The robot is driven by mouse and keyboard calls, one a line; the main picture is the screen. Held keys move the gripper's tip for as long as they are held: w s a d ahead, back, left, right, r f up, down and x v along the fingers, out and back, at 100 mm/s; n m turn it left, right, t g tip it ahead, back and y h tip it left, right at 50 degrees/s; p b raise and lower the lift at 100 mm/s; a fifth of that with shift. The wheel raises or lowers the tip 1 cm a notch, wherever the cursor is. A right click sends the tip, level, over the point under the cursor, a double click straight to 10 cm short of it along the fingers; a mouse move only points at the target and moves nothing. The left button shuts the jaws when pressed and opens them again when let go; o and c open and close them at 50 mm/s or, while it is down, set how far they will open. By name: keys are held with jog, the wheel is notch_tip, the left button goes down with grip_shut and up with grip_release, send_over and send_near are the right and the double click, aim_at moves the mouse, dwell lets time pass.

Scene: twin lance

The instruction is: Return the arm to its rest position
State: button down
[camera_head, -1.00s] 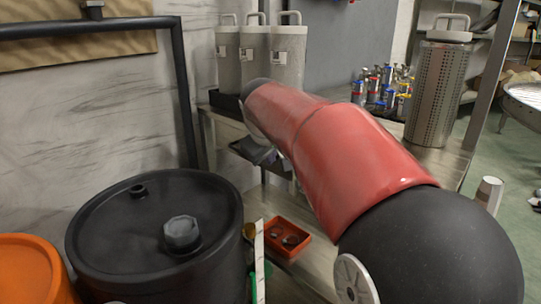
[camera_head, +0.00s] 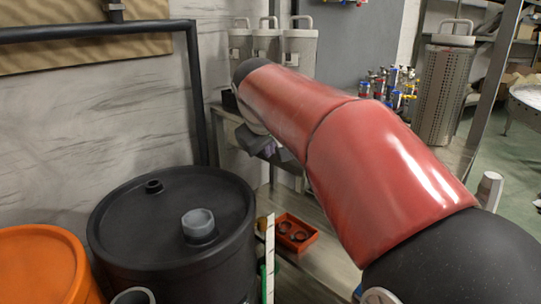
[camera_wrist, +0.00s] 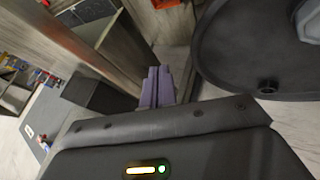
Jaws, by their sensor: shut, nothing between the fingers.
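My red and black arm stretches across the middle and right of the head view. My gripper (camera_wrist: 158,88) shows in the wrist view as two purple-grey fingers side by side, closed together with nothing between them. In the head view my gripper (camera_head: 268,150) is small and partly hidden behind my arm, in front of the grey bench. It appears clear of the black drum (camera_head: 130,215), which stands to its lower left.
An orange drum (camera_head: 40,265) stands at the lower left. A small orange tray (camera_head: 296,232) holds dark rings. Grey canisters (camera_head: 299,52), several small colored fittings (camera_head: 385,88) and a perforated cylinder (camera_head: 440,95) stand behind my arm. A black pipe frame (camera_head: 195,95) runs along the wall.

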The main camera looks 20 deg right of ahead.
jog(key=v, duration=0.4)
jog(key=shift+s+a+r, duration=0.1)
jog(key=shift+s+r, duration=0.15)
jog(key=s+a+f+m+y, duration=0.1)
jog(key=s+a+f, duration=0.2)
jog(key=s+f, duration=0.7)
jog(key=s+a+f+m+y, duration=0.2)
jog(key=s+a+f, duration=0.1)
jog(key=s+f, duration=0.7)
jog(key=shift+s+a+g+y, duration=0.3)
jog(key=shift+s+g, duration=0.1)
jog(key=shift+s, duration=0.25)
